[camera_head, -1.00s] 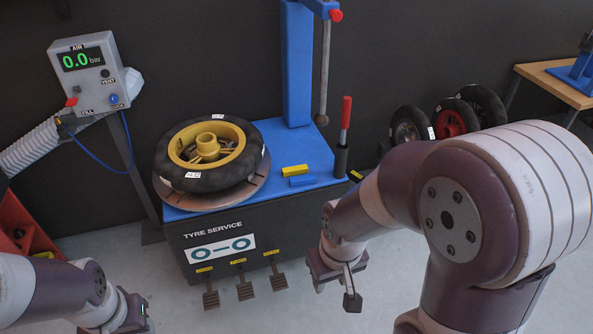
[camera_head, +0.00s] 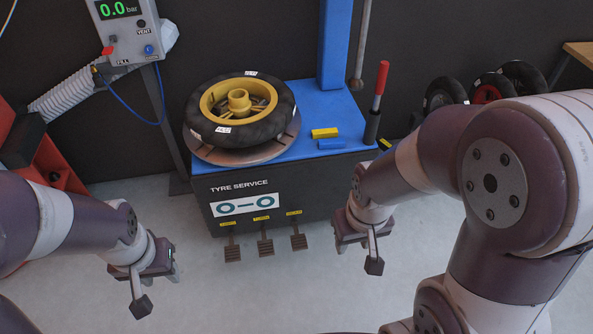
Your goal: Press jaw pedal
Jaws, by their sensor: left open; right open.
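The tyre machine has three dark foot pedals low on its front: a left pedal (camera_head: 232,252), a middle pedal (camera_head: 265,247) and a right pedal (camera_head: 298,241). Each sits under a small yellow label too small to read, so I cannot tell which one is the jaw pedal. My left gripper (camera_head: 157,287) is open and empty over the floor, left of the pedals and apart from them. My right gripper (camera_head: 357,254) is open and empty to the right of the right pedal, apart from it.
The blue-topped tyre machine (camera_head: 205,208) carries a tyre with a yellow rim (camera_head: 250,132) on its turntable. A red-handled lever (camera_head: 380,80) stands at its right. An air box (camera_head: 125,35) reads 0.0 bar. Grey floor (camera_head: 260,295) before the pedals is clear.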

